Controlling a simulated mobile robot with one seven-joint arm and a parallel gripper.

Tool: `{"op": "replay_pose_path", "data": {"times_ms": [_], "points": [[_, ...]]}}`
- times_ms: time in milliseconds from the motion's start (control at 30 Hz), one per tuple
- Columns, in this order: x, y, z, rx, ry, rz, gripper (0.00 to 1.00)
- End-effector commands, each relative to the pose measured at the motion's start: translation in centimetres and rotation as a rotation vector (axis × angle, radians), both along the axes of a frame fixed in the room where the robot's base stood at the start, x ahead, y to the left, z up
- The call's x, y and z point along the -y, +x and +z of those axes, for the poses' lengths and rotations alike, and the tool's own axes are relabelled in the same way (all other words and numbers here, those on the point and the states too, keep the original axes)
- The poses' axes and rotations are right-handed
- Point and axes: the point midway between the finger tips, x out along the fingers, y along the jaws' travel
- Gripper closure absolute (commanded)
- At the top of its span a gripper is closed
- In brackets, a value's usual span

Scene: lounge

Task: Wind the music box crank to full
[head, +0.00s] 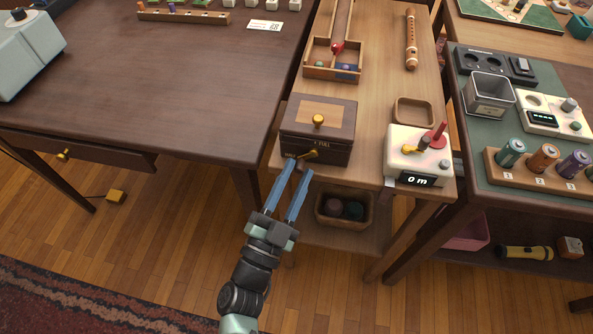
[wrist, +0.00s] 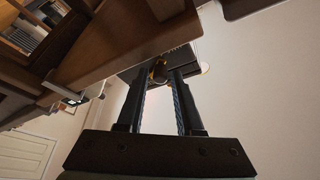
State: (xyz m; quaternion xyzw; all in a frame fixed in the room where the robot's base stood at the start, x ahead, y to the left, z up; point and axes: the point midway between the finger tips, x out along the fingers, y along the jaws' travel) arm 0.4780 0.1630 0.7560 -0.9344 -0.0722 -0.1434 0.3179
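The music box (head: 335,117) is a dark wooden box with a lighter panel and a brass knob (head: 318,121) on its lid. It stands at the front left of the narrow wooden table. A brass crank (head: 309,155) sticks out of its front face. My gripper (head: 299,168) is just in front of the crank, its two blue fingers apart. In the wrist view, brass (wrist: 157,71) shows between the fingertips, below the box's dark underside. I cannot tell whether either finger touches the crank. Lettering on the box front is too small to read fully.
A white device (head: 420,160) showing "0 m", with a red lever, stands right of the box. A small empty tray (head: 414,112) lies behind that device. A basket (head: 343,208) sits on the shelf below. A dark table (head: 170,80) stands at left.

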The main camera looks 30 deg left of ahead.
Motion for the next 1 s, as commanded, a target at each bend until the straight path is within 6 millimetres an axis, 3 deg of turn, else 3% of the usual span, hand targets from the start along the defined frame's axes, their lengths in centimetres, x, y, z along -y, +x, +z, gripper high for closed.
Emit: {"op": "replay_pose_path", "data": {"times_ms": [500, 700, 1000], "points": [[0.4, -9.8, -3.3, -0.004, 0.000, 0.002, 0.65], [0.5, -11.3, -3.7, 0.000, 0.001, 0.002, 0.65], [0.5, -11.5, -3.8, 0.001, 0.002, 0.001, 0.65]]}}
